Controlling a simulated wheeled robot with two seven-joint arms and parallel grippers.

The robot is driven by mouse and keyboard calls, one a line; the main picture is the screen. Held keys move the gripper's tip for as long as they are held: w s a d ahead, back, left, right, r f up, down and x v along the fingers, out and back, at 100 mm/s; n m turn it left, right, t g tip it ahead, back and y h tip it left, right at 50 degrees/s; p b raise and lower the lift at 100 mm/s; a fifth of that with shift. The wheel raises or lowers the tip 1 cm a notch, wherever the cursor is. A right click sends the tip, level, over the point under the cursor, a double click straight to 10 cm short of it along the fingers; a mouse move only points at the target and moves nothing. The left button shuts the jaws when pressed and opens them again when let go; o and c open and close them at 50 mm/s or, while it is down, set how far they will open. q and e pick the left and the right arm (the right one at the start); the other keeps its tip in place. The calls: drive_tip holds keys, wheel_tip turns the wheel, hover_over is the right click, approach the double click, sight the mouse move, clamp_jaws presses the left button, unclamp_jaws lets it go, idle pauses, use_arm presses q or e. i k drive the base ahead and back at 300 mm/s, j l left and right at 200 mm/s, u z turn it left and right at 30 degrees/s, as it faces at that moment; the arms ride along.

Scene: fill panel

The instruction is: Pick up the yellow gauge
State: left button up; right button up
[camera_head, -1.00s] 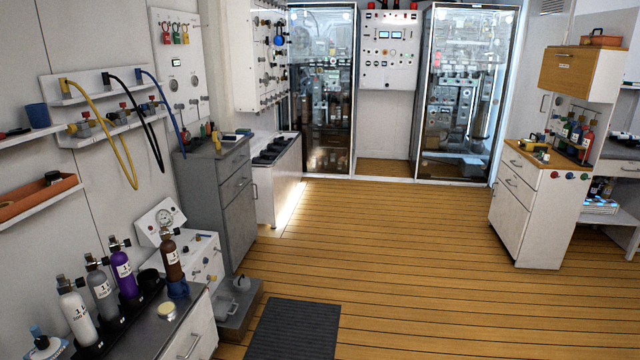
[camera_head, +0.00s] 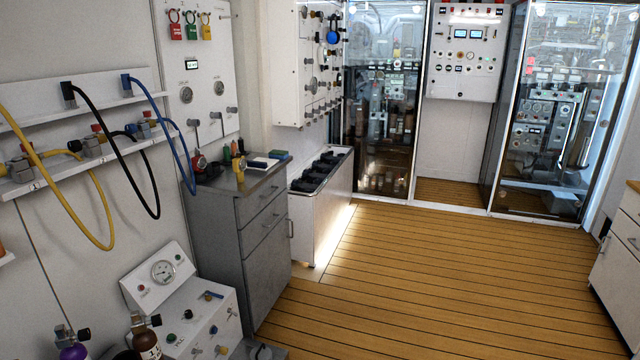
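A small yellow item (camera_head: 241,172) sits on top of the grey cabinet (camera_head: 262,205); it is too small to tell whether it is the yellow gauge. A white-faced dial (camera_head: 163,271) is set in the sloped white panel below. No gripper of mine is in view.
Yellow, black and blue hoses (camera_head: 108,225) hang from the wall shelf. Bottle tops (camera_head: 145,338) show at the lower left. Glass cabinets (camera_head: 555,110) stand at the back. The wooden floor (camera_head: 430,290) is open, with a white cabinet (camera_head: 622,255) at the right edge.

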sight(239, 163)
drive_tip(key=i+u, duration=0.35)
drive_tip(key=i+l+u, duration=0.3)
drive_tip(key=i, duration=0.2)
drive_tip(key=j, duration=0.1)
